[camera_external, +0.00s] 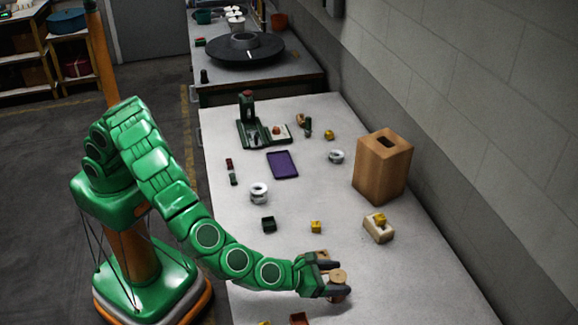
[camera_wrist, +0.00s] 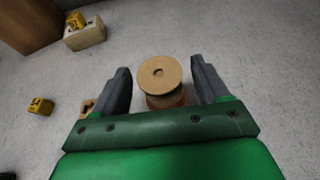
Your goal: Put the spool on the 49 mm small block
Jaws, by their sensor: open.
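The spool (camera_wrist: 160,73) is tan with a round flanged top and a small centre hole. It stands upright on the table between the fingers of my gripper (camera_wrist: 161,76). The fingers are open, one on each side, with gaps to the spool in the wrist view. In the external view the spool (camera_external: 338,276) is at the near end, partly hidden by my gripper (camera_external: 336,279). A small yellow block (camera_external: 316,227) with dark marks stands beyond it; it also shows in the wrist view (camera_wrist: 40,106). I cannot read any size, so which block is 49 mm is unclear.
A cream block (camera_external: 378,232) with a yellow piece on top stands at right, near a tall wooden box (camera_external: 383,170). A tan block (camera_wrist: 86,107) is close beside my left finger. Table right of the gripper is clear.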

